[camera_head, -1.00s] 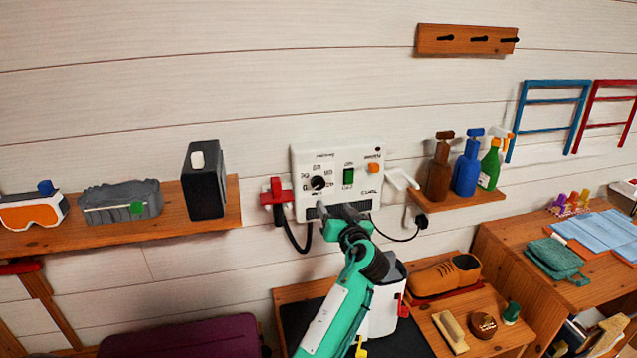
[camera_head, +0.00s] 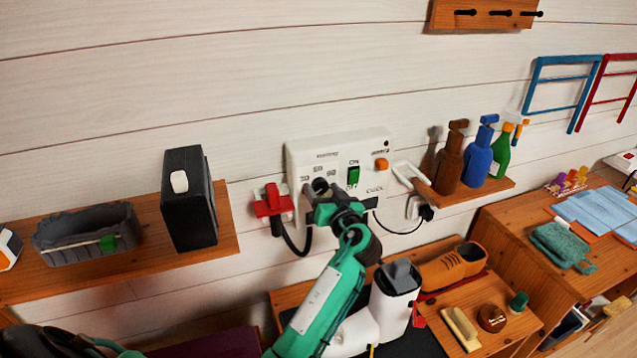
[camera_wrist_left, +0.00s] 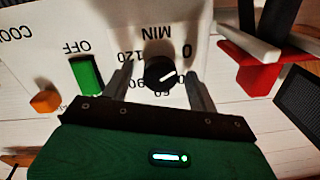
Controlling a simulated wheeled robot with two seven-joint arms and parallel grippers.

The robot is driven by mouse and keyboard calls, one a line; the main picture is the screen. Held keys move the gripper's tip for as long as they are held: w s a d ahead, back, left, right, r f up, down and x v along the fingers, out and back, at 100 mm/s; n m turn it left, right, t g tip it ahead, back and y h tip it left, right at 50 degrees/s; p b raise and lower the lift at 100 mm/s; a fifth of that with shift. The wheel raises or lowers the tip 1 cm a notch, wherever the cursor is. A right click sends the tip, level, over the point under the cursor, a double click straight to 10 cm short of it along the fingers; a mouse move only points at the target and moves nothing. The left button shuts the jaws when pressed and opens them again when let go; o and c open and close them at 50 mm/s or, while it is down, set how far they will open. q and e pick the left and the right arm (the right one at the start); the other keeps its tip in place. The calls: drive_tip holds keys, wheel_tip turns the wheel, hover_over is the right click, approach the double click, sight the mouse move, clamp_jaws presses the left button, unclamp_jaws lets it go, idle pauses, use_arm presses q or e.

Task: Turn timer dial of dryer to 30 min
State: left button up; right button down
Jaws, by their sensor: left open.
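The dryer is a white box (camera_head: 345,147) on the wall, with a green switch (camera_head: 353,176) and an orange button (camera_head: 381,164). Its black timer dial (camera_head: 320,186) is at the lower left of its front. My left gripper (camera_wrist_left: 160,88) is open, with one finger on each side of the dial and gaps visible. In the head view the gripper (camera_head: 322,197) partly covers the dial's surroundings.
A red holder (camera_head: 271,201) hangs just left of the dryer. A shelf at left carries a black box (camera_head: 188,200) and a grey basket (camera_head: 88,236). Spray bottles (camera_head: 466,158) stand on a shelf at right.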

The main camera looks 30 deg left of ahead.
drive_tip(key=shift+s+d, duration=0.15)
drive_tip(key=shift+d, duration=0.05)
use_arm(q)
drive_tip(key=shift+r, duration=0.1)
drive_tip(key=shift+c, duration=0.7)
drive_tip(key=c, duration=0.8)
drive_tip(key=shift+c, duration=0.2)
use_arm(e)
drive_tip(key=shift+d, duration=0.1)
